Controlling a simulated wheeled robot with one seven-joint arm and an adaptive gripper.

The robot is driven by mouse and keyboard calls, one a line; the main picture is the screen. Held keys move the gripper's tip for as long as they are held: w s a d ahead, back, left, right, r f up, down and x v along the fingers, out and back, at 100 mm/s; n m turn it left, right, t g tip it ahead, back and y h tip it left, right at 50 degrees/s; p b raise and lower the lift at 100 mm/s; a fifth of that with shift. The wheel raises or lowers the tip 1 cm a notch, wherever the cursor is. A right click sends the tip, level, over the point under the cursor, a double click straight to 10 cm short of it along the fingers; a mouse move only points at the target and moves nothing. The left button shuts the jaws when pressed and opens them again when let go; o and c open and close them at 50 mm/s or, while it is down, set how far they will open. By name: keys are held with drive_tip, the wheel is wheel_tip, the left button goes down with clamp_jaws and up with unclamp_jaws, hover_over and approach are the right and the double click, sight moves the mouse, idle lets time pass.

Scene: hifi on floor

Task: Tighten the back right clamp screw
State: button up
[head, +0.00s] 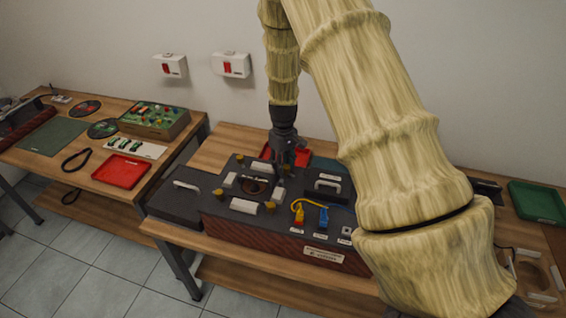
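The dark hifi unit (222,221) with red-brown sides stands on the right wooden bench. Its top has a round opening (255,187) with pale blocks around it and brass-coloured clamp screws. One screw (240,158) is at the back left, one (218,194) at the front left and one (270,207) at the front right. My gripper (279,163) points down over the back right corner of this group. A small brass-coloured patch there is partly hidden by the gripper. I cannot tell whether the fingers are open or touch the screw.
A red tray (121,171) lies on the left bench; a green tray (537,200) is far right. My arm hides part of the right bench.

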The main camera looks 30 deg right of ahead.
drive_tip(key=shift+s+d+r, duration=0.1)
drive_tip(key=shift+s+r, duration=0.1)
drive_tip(key=shift+s, duration=0.35)
drive_tip(key=shift+s+d+r, duration=0.1)
drive_tip(key=shift+s+r, duration=0.1)
drive_tip(key=shift+s, duration=0.35)
drive_tip(key=shift+s+r, duration=0.2)
drive_tip(key=shift+c, duration=1.2)
drive_tip(key=shift+w+a+f, duration=0.1)
drive_tip(key=shift+w+f, duration=0.05)
drive_tip(key=shift+w, duration=0.05)
drive_tip(key=c, duration=0.3)
drive_tip(key=shift+w+a+f, duration=0.1)
drive_tip(key=shift+w+f, duration=0.2)
drive_tip(key=shift+w, duration=0.1)
clamp_jaws()
drive_tip(key=shift+s, duration=0.1)
drive_tip(key=shift+r, duration=0.15)
drive_tip(key=o, duration=0.5)
unclamp_jaws()
drive_tip(key=shift+o, duration=0.2)
